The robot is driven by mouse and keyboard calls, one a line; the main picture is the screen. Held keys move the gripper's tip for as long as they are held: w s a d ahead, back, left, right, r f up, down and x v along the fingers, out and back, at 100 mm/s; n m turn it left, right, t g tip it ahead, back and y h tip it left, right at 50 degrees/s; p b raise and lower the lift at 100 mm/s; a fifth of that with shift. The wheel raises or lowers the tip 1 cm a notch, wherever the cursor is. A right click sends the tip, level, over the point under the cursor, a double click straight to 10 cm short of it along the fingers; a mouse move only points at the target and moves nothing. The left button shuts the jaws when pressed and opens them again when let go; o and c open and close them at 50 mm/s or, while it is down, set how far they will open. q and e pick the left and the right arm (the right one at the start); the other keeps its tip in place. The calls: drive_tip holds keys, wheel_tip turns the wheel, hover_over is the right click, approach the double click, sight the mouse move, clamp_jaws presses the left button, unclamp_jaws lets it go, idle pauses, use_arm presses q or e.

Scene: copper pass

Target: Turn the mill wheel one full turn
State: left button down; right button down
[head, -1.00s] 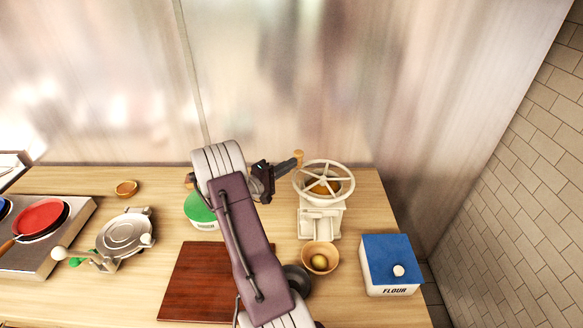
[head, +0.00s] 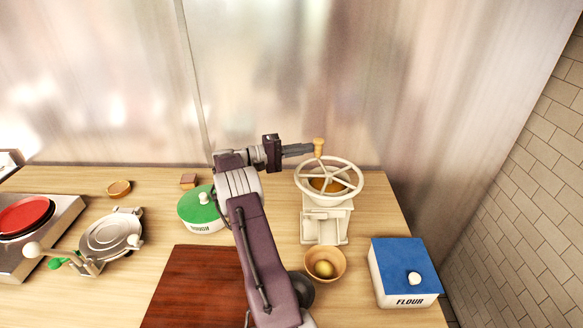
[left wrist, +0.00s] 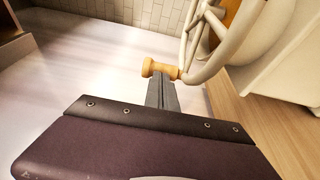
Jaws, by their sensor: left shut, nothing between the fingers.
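The cream mill (head: 325,222) stands at the back right of the counter with its spoked wheel (head: 356,187) on top. The wheel's wooden knob (head: 319,148) sits on the far-left part of the rim. My left gripper (head: 310,150) is shut and empty, its fingertips right beside the knob on its left. In the left wrist view the shut fingers (left wrist: 162,92) reach toward the knob (left wrist: 158,68) and seem to touch or nearly touch it. The wheel rim (left wrist: 215,62) shows there too. My right gripper is not in view.
A wooden bowl (head: 333,256) with a round yellowish thing stands before the mill. A blue-lidded flour box (head: 400,265) is to its right, a green-lidded tub (head: 199,212) to its left. A dark red board (head: 190,288) lies in front. The back wall (head: 280,80) is close behind.

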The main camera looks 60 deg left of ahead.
use_arm(q)
drive_tip(key=shift+w+b, duration=0.75)
drive_tip(key=shift+w, duration=0.75)
